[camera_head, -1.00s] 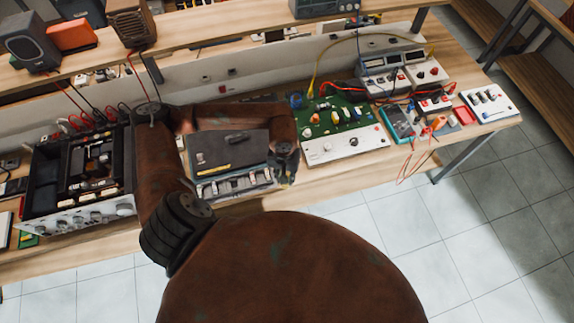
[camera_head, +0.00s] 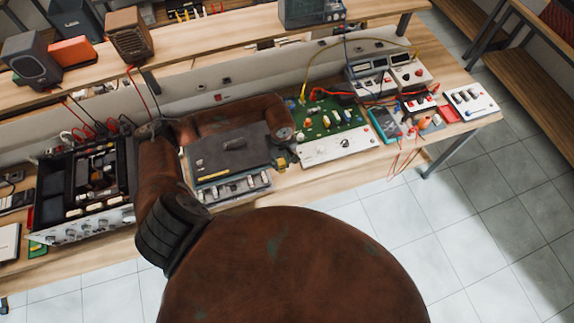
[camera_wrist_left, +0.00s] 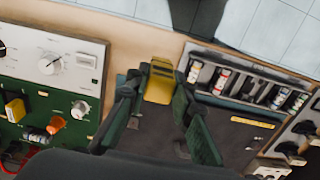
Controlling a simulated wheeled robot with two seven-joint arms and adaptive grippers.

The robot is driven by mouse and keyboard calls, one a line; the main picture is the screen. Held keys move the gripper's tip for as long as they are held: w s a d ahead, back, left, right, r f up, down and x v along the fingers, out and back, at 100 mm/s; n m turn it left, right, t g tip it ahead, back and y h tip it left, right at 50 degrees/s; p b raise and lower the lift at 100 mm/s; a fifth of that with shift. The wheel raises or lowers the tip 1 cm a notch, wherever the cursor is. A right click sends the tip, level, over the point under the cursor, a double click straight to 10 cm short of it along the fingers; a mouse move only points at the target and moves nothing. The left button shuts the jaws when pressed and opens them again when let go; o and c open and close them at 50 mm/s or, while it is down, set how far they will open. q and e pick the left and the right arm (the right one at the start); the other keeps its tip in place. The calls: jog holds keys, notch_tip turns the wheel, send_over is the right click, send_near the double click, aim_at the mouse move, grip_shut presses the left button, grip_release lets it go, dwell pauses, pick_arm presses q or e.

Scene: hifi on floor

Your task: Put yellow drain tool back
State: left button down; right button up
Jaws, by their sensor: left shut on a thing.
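The yellow drain tool (camera_wrist_left: 160,82), with a dark part at its end, is between the fingertips of my left gripper (camera_wrist_left: 158,92), which is shut on it. In the head view the left gripper (camera_head: 284,162) is at the right end of a dark tool case (camera_head: 225,156), beside the green circuit board; it is small and partly hidden by my arm there. The case has a front row of compartments (camera_head: 232,188) holding several small items, and a yellow strip (camera_head: 210,175). In the wrist view this row (camera_wrist_left: 245,85) lies right of the gripper. My right gripper is not visible.
A green board (camera_head: 325,122) with a white panel (camera_head: 340,147) stands just right of the gripper. An open black chassis (camera_head: 92,185) is at left. Wired instruments (camera_head: 385,75) crowd the right side. A narrow strip of bench (camera_head: 300,175) is bare in front.

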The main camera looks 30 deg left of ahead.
pick_arm(q)
jog(key=f, duration=0.2)
jog(key=w+f+p, duration=0.1)
jog(key=w+d+f, duration=0.1)
jog(key=f, duration=0.1)
jog(key=shift+w+f+p, duration=0.15)
jog(key=shift+f+p, duration=0.2)
jog(key=shift+p, duration=0.05)
jog(key=shift+a+f, duration=0.1)
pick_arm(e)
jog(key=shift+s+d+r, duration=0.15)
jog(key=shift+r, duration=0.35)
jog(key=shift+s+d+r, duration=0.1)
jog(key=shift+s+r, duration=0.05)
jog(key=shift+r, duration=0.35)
pick_arm(q)
jog(key=shift+f, duration=0.1)
jog(key=c, duration=2.2)
grip_release()
jog(key=shift+f+b, duration=0.1)
jog(key=shift+b, duration=0.2)
jog(key=o, duration=0.5)
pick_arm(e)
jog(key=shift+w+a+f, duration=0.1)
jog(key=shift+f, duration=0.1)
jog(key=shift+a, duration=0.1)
